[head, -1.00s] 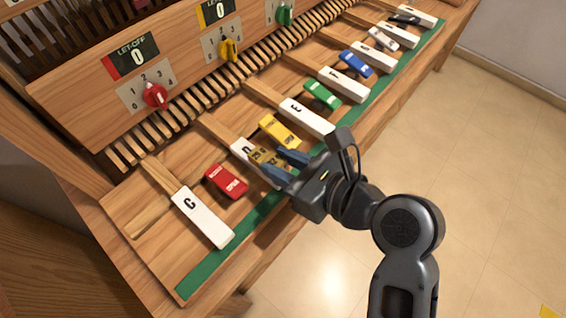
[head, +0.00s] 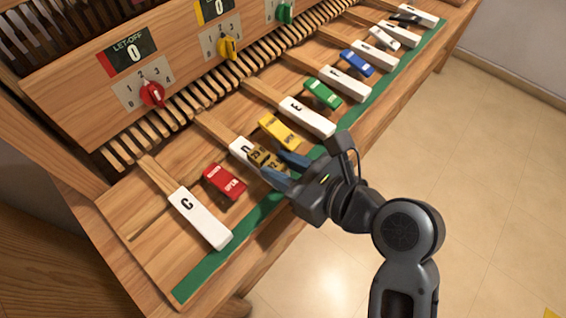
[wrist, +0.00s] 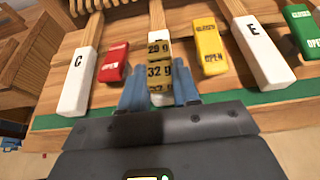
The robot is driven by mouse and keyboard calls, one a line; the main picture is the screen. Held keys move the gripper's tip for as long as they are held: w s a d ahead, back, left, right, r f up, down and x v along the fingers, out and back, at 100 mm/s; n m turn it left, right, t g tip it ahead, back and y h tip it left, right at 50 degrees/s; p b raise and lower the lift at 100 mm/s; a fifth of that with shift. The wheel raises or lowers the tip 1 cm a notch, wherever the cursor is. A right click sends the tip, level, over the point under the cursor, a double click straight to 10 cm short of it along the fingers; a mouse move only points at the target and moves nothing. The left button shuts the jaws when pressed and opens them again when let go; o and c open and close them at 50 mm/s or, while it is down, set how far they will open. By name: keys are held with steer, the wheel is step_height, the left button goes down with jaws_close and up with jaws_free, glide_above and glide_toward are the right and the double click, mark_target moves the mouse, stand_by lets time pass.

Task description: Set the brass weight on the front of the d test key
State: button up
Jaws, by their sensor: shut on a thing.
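The brass weight (head: 262,156) is a yellow block with black labels that read 29 g and 32 g in the wrist view (wrist: 159,71). My gripper (head: 282,168) is shut on it, with one blue finger on each side. The weight is over the front part of the white D key (head: 239,146). I cannot tell whether its underside touches the key. The weight and fingers hide most of the key's front.
A red lever (head: 224,182) lies left of the D key and a yellow lever (head: 279,131) right of it. The white C key (head: 201,219) and E key (head: 307,117) stand farther out. A green strip (head: 207,264) runs along the front edge.

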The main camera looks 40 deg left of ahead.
steer(key=shift+f, duration=0.6)
stand_by(0.3)
steer(key=o, duration=1.1)
steer(key=shift+d, duration=0.1)
